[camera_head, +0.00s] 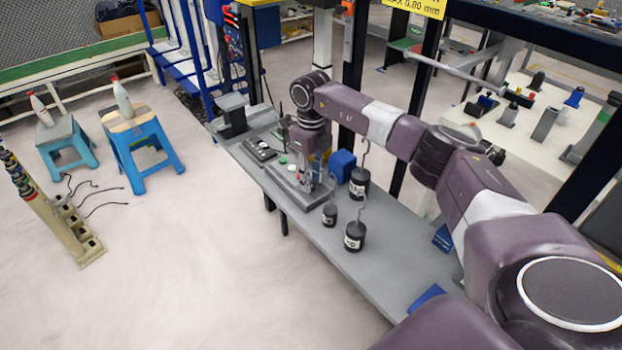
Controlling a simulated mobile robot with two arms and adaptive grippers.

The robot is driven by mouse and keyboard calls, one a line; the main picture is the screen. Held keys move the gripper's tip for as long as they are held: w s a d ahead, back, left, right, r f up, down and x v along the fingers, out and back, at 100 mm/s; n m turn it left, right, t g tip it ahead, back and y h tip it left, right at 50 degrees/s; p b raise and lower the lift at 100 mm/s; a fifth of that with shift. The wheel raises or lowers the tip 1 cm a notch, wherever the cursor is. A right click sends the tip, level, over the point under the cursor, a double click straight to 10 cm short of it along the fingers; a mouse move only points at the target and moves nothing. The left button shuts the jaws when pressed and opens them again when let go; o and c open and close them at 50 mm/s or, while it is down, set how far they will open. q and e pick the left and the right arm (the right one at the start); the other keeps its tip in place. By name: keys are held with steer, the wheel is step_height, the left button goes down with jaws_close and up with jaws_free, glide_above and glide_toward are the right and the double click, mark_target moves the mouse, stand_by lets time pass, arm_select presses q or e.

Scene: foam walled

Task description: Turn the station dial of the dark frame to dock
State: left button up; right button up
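My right gripper (308,184) points down at a grey plate-like fixture (318,202) on the narrow grey bench (378,282). Its fingers are small and overlap the fixture, so I cannot tell whether they are open, shut or touching anything. A small red part and a pale part show by the fingers. I cannot make out a station dial or its marks; it may be hidden by the gripper. Dark upright posts (353,62) stand behind the bench, and I cannot tell whether they are the dark frame. My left gripper is not in view.
Several dark hooked weights, one at the front (355,237), stand right of the gripper. A blue block (342,162) is behind it. A dark device (233,117) stands at the bench's far end. Blue stools (146,150) stand at left; open floor lies between.

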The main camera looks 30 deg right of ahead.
step_height(320, 180, up, 12)
steer(key=shift+f, duration=0.15)
stand_by(0.6)
